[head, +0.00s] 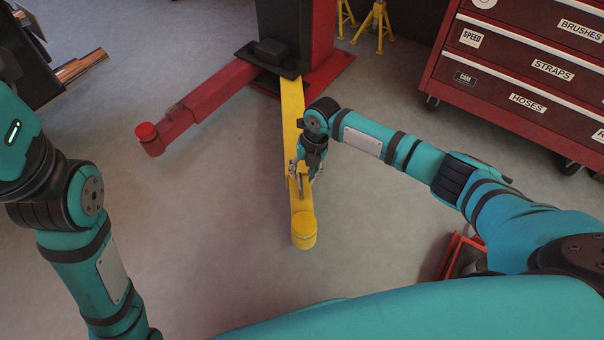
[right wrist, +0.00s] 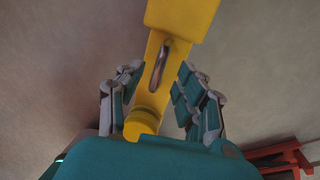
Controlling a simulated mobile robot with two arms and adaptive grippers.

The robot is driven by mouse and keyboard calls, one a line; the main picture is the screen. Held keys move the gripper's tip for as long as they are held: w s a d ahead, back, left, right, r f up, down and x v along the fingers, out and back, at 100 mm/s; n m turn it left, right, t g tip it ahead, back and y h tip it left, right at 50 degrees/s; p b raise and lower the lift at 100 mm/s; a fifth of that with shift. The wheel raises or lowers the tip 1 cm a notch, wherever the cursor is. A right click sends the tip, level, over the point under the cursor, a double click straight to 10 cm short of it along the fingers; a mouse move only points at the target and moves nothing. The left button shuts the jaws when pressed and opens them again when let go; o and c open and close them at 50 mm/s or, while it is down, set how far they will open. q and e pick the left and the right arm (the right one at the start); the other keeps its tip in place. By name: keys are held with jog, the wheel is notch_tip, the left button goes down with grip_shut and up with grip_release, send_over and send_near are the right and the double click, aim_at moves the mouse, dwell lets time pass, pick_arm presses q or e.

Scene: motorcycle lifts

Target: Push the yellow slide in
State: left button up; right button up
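The yellow slide (head: 302,205) is the front part of a yellow lift arm (head: 290,105) that reaches from the lift post toward me. It ends in a round yellow pad (head: 304,231). A metal handle (right wrist: 161,66) stands on the slide in the right wrist view. My right gripper (head: 308,172) is at the slide, partly hidden by its own wrist. In the right wrist view its fingers (right wrist: 158,88) are spread on both sides of the slide, and I cannot tell whether they touch it. My left gripper is out of view.
A dark red lift post (head: 318,35) stands behind, with a red lift arm (head: 210,92) reaching left. A red drawer cabinet (head: 520,85) is at the right. Yellow stands (head: 376,22) are at the back. Chrome pipes (head: 82,68) show at the left. The floor around the slide is clear.

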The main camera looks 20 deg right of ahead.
notch_tip(320, 180, up, 10)
jog(key=d, duration=0.2)
jog(key=shift+s, duration=0.2)
jog(key=shift+f, duration=0.1)
